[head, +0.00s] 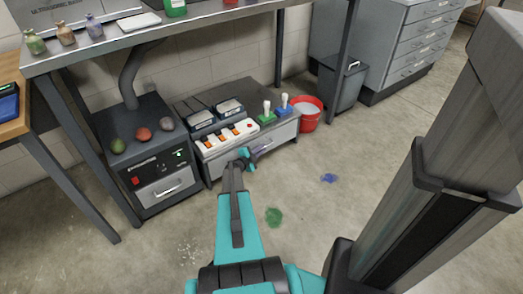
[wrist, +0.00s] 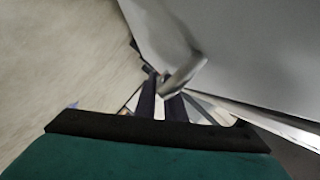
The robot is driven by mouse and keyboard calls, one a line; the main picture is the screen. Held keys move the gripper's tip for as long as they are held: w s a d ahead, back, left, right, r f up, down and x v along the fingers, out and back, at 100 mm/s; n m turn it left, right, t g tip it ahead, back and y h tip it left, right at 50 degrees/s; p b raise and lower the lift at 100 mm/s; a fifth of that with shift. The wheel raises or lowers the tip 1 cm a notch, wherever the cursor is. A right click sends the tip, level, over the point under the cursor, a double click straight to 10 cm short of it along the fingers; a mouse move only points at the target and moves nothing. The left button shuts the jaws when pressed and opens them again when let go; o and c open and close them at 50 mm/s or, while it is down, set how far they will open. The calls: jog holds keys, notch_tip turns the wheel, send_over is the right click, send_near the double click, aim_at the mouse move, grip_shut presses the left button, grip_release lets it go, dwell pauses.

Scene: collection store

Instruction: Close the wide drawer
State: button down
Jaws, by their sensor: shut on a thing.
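The wide drawer (head: 279,138) is a pale grey front in the low dark cabinet under the bench. How far it stands out from the cabinet is hard to tell in the head view. In the wrist view its smooth grey front (wrist: 235,55) fills the upper right, with a metal bar handle (wrist: 187,70) near the middle.
A power strip (head: 228,136), boxed devices and joysticks stand on the cabinet top. A red bucket (head: 308,113) stands to its right, and a dark unit with a handled drawer (head: 158,190) to its left. Bench legs flank the area.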

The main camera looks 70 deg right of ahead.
jog(key=shift+w+d, duration=0.15)
jog(key=shift+w, duration=0.2)
jog(key=c, duration=2.1)
grip_release()
jog(key=shift+v, duration=0.9)
jog(key=p+v, duration=0.3)
jog(key=v, duration=0.9)
jog(key=shift+s, duration=0.2)
jog(key=shift+s, duration=0.1)
